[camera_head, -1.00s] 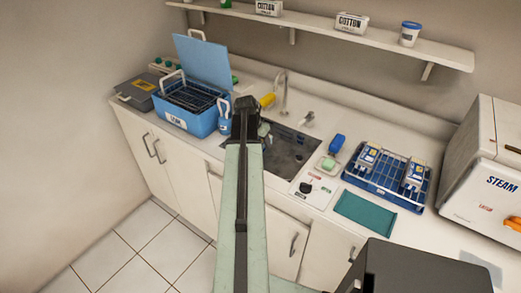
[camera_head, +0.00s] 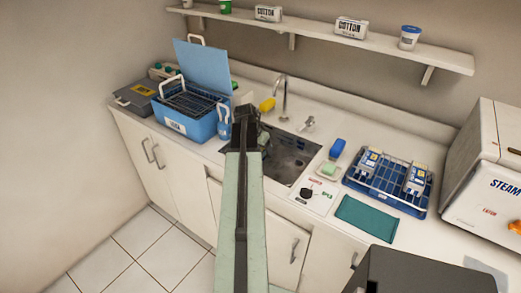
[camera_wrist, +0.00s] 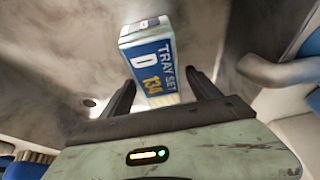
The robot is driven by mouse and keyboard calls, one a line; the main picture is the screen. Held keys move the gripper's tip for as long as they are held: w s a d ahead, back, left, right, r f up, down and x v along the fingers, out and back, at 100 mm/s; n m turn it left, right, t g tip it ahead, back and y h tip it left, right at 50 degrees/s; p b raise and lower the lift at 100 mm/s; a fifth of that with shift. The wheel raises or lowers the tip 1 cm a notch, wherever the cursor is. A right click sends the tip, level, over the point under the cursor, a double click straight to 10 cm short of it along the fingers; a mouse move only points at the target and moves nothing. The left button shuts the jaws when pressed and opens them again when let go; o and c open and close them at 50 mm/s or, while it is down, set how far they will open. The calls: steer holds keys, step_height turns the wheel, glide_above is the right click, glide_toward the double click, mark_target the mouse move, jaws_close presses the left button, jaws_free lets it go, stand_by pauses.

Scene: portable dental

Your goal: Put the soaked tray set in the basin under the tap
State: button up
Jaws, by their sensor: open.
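The tray set (camera_wrist: 152,62), a blue and white box labelled "TRAY SET D 134", shows in the wrist view just ahead of my gripper (camera_wrist: 160,90). My gripper is open, with the dark fingers apart on either side of the box's near end. Behind the box is a grey, metal-looking surface that appears to be the basin. In the head view my gripper (camera_head: 257,138) is over the left part of the basin (camera_head: 292,160), and my arm hides that side and the tray set. The tap (camera_head: 284,98) rises behind the basin.
An open blue soak tub (camera_head: 190,124) with a raised lid stands left of the basin. A blue rack (camera_head: 388,190) with two boxes, a teal cloth (camera_head: 366,219) and a steam steriliser (camera_head: 490,175) are to the right. A yellow item (camera_head: 267,104) lies behind the basin.

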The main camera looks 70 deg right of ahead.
steer(key=p+v, duration=1)
steer(key=v, duration=0.2)
steer(key=shift+f, duration=0.1)
steer(key=w+a+f+n+t+y, duration=0.15)
steer(key=w+a+n, duration=0.95)
steer(key=w+a, duration=1.75)
steer(key=w+a+n+y, duration=0.1)
steer(key=a+n, duration=0.9)
steer(key=a, duration=2.4)
steer(key=shift+w+a+y, duration=0.15)
steer(key=shift+w+y, duration=0.15)
steer(key=shift+y, duration=0.65)
steer(key=shift+f, duration=0.1)
